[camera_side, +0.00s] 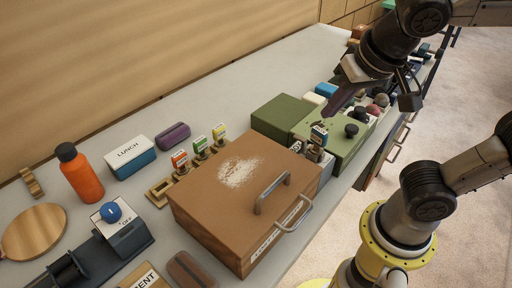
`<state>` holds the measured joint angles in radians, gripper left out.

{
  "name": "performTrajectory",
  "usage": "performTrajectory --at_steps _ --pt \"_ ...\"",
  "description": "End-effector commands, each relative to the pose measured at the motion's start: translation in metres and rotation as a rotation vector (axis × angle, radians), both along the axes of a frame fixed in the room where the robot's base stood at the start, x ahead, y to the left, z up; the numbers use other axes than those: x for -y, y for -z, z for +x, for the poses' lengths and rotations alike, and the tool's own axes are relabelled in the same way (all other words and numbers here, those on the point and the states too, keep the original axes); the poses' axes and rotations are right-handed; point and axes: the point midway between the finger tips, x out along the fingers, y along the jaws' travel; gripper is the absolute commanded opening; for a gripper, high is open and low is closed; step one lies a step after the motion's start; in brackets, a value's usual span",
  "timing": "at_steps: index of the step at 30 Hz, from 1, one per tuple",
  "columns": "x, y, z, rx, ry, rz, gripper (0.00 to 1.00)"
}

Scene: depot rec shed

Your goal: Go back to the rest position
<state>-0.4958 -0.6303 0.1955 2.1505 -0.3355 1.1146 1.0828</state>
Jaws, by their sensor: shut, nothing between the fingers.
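My gripper (335,106) is at the upper right, angled down and to the left. Its fingers look shut and empty. Whether the fingertips touch anything there is hard to tell. A small card holder (319,135) and dark round knobs (351,130) are close below it. No marker of the rest position shows.
A brown box (205,200) with a metal handle and white powder on top fills the middle front. An orange bottle (80,175), a lunch box (130,157) and a switch unit (122,232) stand left. The back middle of the bench is clear.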

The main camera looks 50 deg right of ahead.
Motion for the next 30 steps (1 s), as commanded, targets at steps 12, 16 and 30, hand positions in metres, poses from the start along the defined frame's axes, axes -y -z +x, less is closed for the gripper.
performTrajectory --at_steps 12,16,30 --pt "0.052 0.032 -0.041 0.015 -0.090 0.001 0.00" --pt "0.046 0.040 -0.045 0.025 -0.224 -0.027 0.00" --pt "0.038 0.045 -0.043 0.034 -0.455 -0.104 0.00"
